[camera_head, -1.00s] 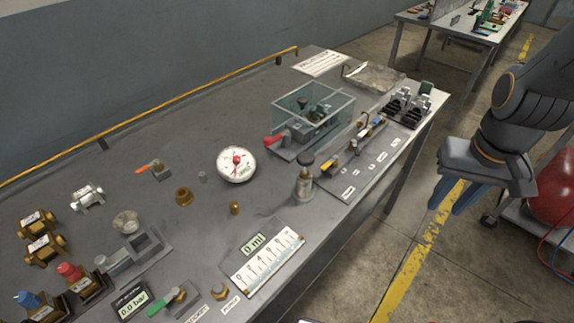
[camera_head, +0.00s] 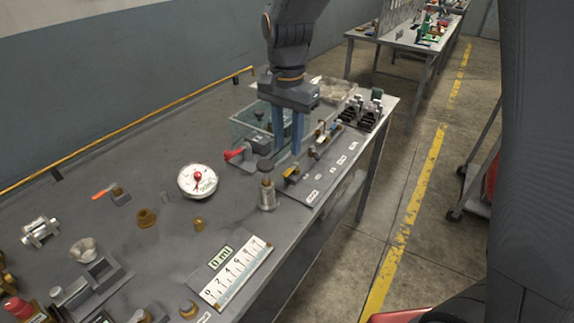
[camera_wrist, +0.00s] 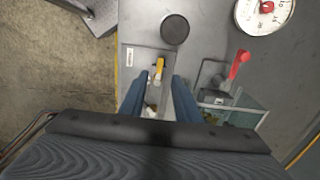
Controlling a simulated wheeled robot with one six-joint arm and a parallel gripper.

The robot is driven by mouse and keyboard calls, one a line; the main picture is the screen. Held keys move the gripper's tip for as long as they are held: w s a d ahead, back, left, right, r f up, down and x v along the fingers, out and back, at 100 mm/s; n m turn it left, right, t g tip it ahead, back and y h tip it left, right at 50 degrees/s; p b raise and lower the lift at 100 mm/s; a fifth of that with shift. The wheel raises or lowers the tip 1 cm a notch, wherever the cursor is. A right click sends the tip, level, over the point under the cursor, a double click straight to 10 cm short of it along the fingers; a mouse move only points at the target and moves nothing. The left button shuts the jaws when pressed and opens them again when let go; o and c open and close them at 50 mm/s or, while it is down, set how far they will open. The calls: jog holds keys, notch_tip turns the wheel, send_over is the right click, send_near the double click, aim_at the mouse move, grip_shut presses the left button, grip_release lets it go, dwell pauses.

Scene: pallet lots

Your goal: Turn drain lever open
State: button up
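Several small levers show, and their labels are too small to read, so I cannot tell which is the drain lever. A yellow lever (camera_wrist: 160,65) sits on a grey plate near the table's right edge; it also shows in the head view (camera_head: 291,171). A red lever (camera_head: 234,154) stands by the clear box, and it also shows in the wrist view (camera_wrist: 239,64). An orange lever (camera_head: 103,193) lies farther left. My gripper (camera_head: 288,150) points down above the plate. In the wrist view its blue fingers (camera_wrist: 159,78) are apart with nothing held, the yellow lever showing just beyond the gap.
A dark-capped post (camera_head: 267,192) stands close to the yellow lever. A clear box (camera_head: 250,122) is partly hidden behind my gripper. A round gauge (camera_head: 197,181) and a ruled scale (camera_head: 237,275) lie on the table. Open floor lies to the right.

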aim_at(288, 172)
notch_tip(288, 172, down, 8)
jog(key=shift+r+p, duration=0.25)
jog(key=shift+p, duration=0.45)
grip_shut()
